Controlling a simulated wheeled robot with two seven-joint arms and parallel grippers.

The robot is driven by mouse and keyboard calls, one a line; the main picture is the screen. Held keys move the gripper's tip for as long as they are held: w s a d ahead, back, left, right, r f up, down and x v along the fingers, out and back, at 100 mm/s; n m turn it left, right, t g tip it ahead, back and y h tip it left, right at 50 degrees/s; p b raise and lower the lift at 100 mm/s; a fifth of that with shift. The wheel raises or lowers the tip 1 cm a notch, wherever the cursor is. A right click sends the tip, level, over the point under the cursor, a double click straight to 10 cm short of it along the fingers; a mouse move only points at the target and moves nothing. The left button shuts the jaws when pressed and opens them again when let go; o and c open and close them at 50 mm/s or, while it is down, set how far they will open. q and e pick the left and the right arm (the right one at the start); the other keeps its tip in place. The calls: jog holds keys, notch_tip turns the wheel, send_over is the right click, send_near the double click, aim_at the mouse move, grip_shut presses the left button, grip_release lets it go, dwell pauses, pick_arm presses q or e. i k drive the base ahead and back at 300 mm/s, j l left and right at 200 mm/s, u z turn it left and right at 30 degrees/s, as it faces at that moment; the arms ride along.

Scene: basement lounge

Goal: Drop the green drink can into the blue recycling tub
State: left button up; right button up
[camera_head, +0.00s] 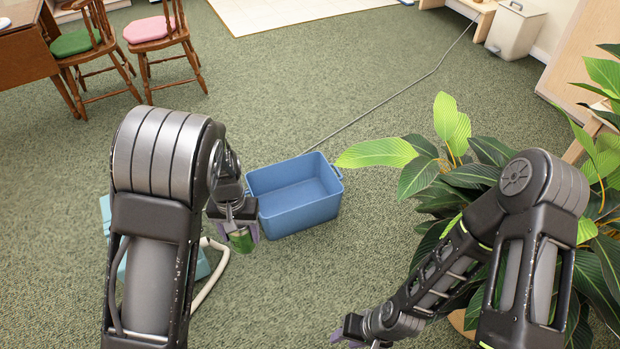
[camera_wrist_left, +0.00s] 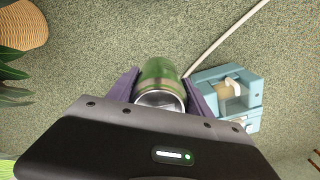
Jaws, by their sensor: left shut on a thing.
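The green drink can (camera_head: 241,241) is held between the fingers of my left gripper (camera_head: 240,230), which is shut on it. In the left wrist view the can (camera_wrist_left: 160,84) sits between the two purple fingers of my left gripper (camera_wrist_left: 162,92). The blue recycling tub (camera_head: 318,214) stands on the carpet and looks empty inside. In the head view my left gripper is just left of the tub's near left corner. My right gripper (camera_head: 350,332) is low at the bottom of the head view; its fingers are too small and partly hidden to judge.
A teal box-like thing with a pale hose (camera_head: 212,283) is on the floor left of my left gripper; it also shows in the left wrist view (camera_wrist_left: 228,92). A leafy plant (camera_head: 480,165) stands right of the tub. Two chairs (camera_head: 148,30) and a grey cord (camera_head: 400,80) are farther back.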

aim_at(292, 205)
jog(key=i+l+z, duration=0.15)
jog(key=i, duration=0.85)
jog(key=i+l+z, duration=0.1)
jog(key=i, duration=0.95)
